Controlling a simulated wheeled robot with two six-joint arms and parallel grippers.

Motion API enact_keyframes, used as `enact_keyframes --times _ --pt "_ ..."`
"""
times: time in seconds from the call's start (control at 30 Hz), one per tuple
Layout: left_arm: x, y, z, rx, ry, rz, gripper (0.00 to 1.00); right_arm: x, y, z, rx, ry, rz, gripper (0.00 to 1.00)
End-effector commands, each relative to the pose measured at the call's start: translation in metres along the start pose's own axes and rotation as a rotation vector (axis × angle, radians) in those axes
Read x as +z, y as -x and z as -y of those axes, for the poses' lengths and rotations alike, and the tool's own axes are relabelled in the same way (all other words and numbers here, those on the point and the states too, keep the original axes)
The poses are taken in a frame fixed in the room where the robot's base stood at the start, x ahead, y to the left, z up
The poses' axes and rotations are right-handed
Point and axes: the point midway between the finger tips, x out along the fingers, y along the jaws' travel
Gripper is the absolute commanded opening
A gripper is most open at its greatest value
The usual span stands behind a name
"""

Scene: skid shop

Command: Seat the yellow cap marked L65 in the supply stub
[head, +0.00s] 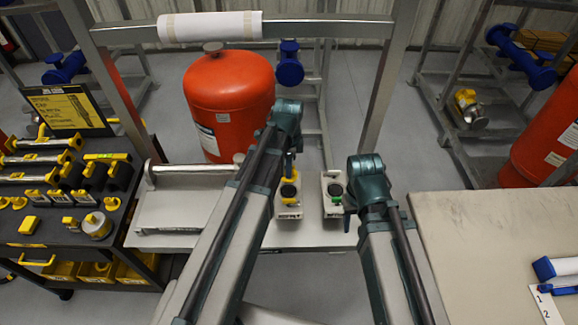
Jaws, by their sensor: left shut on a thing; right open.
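My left gripper (291,148) is shut at the middle of the view, over the far end of a pale block with a yellow ring (289,192). A small yellow piece (289,168) shows just below its fingers; no L65 marking can be read, and the arm hides part of it. My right gripper (348,208) is open and empty, close to the right side of a second pale block with a green piece (333,190). I cannot tell which fitting is the supply stub.
An orange-red tank (228,95) stands behind the light bench (180,207). A metal frame (330,27) crosses above. At left, a dark cart (40,222) holds several yellow-marked tools and parts. A beige table (480,245) fills the right front, mostly bare. Blue flanged pipes stand further back.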

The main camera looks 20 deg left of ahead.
Motion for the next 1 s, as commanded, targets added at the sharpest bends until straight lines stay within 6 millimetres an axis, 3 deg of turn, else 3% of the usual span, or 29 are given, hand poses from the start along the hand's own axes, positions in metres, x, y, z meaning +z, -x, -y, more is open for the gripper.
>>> enact_keyframes --times 0.5,1.0 --pt "0.0 -0.039 0.0 0.0 0.0 0.0 0.0 -0.002 -0.039 0.004 0.0 -0.002 0.0 0.5" --pt "0.0 -0.041 0.0 0.0 0.0 0.0 0.0 -0.003 -0.04 0.004 0.0 -0.002 0.0 0.5"
